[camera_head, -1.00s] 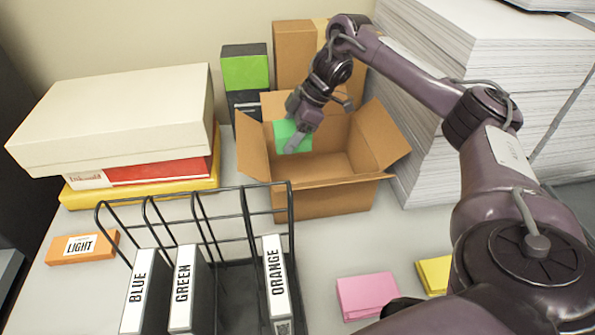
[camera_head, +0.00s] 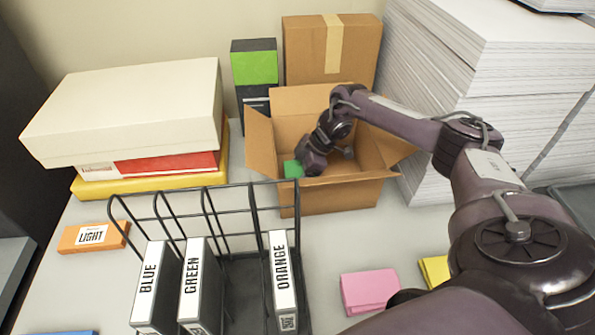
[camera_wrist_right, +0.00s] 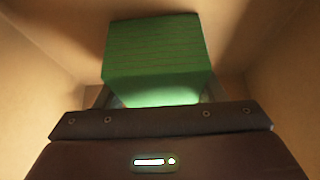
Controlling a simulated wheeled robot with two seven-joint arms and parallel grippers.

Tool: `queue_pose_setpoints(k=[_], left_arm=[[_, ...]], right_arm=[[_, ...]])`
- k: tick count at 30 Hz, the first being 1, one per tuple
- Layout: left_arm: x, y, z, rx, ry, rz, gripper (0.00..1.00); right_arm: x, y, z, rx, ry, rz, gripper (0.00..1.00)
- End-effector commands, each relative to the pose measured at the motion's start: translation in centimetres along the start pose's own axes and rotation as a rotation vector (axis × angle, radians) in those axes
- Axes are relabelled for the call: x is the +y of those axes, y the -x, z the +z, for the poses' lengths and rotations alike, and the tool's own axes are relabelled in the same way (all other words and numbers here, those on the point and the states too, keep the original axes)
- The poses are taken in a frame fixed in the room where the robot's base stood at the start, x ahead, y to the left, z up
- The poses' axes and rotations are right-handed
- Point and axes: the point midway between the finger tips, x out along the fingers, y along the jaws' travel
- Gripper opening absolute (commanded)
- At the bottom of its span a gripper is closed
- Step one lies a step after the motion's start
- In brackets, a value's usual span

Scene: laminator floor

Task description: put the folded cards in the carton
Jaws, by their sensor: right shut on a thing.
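The open carton (camera_head: 345,198) stands on the table in the head view, its flaps spread. My right gripper (camera_head: 301,172) reaches down inside it, near its left side, and is shut on a green folded card (camera_head: 292,169). The card also shows in the right wrist view (camera_wrist_right: 155,50), held beyond the gripper with carton walls around it. The fingertips are mostly hidden. A pink folded card (camera_head: 369,292) and a yellow folded card (camera_head: 433,270) lie on the table in front of the carton. My left gripper is not in view.
A wire rack (camera_head: 207,190) holds binders labelled BLUE, GREEN and ORANGE at front left. An orange LIGHT box (camera_head: 70,240) lies left of it. Boxes (camera_head: 125,115) are stacked at the left. A tall paper stack (camera_head: 470,80) stands right of the carton. A taped box (camera_head: 310,60) stands behind.

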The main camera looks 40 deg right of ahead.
Motion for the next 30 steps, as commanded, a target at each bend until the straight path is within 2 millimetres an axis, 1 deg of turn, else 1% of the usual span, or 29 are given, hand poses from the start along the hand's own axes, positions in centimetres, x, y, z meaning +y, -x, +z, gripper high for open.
queue_pose_setpoints(k=[5,9,10,14,21,24,25,28,30], left_arm=[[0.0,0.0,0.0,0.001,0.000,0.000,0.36],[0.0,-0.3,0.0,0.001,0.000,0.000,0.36],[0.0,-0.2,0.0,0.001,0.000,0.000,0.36],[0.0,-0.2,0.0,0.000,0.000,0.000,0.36],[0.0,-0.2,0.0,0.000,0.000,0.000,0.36],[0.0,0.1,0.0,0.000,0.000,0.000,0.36],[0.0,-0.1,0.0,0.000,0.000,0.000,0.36],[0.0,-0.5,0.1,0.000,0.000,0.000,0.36],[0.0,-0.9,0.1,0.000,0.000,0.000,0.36]], right_arm=[[0.0,0.0,-0.1,0.001,0.001,0.001,0.34],[0.0,-0.3,0.2,0.001,0.000,0.000,0.34],[0.0,-0.2,0.1,0.000,0.000,0.000,0.67],[0.0,-0.2,0.1,0.000,0.000,0.000,0.84],[0.0,-0.2,0.1,0.000,0.000,0.000,0.85],[0.0,0.2,-0.1,0.000,0.001,0.000,0.85],[0.1,0.3,0.0,0.000,0.001,0.001,0.85],[0.1,1.4,0.1,0.000,0.001,0.002,0.85],[0.1,2.8,0.1,0.000,0.001,0.003,0.85]])
